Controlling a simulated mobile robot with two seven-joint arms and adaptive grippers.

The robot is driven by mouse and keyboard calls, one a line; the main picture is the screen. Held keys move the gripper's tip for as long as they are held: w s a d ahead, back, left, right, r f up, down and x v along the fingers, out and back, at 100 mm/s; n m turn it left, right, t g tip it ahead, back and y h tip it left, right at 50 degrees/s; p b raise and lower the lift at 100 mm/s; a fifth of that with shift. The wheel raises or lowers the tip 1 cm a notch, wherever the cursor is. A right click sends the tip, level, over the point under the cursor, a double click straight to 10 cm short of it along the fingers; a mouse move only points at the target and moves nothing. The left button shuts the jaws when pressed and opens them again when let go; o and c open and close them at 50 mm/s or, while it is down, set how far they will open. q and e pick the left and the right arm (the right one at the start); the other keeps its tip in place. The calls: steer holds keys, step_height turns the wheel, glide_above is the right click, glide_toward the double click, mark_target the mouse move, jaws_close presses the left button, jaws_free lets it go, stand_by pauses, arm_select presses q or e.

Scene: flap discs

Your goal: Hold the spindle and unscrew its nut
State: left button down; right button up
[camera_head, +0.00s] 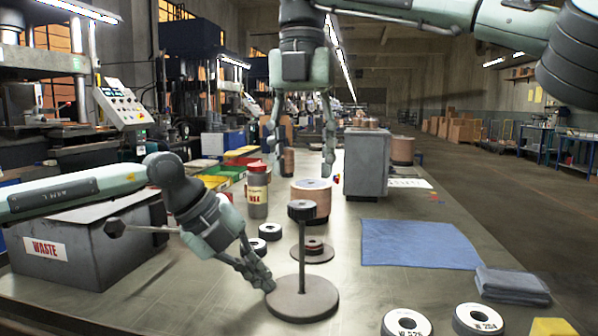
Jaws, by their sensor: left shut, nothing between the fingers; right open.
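The spindle (302,252) is a thin upright rod on a round, flat dark base (312,301) near the front middle of the table. A dark round nut (302,209) sits at the top of the rod. My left gripper (269,287) is shut and empty, low at the left edge of the base, beside the rod and not around it. I cannot tell whether its fingertips touch the base. My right gripper (301,168) hangs open and empty, pointing down, above the nut in the picture.
Behind the rod are a low disc stand (318,254), loose discs (270,231) and a brown disc stack (315,190). A red-lidded jar (257,205) and waste bin (100,248) stand left. A blue cloth (420,244), folded cloth (512,287) and white-faced rings (478,320) lie right.

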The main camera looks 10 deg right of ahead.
steer(key=m, duration=0.3)
steer(key=f+m, duration=0.1)
steer(key=m, duration=0.8)
steer(key=shift+f, duration=0.4)
step_height(320, 180, down, 9)
steer(key=shift+r, duration=0.1)
stand_by(0.3)
steer(key=m, duration=0.9)
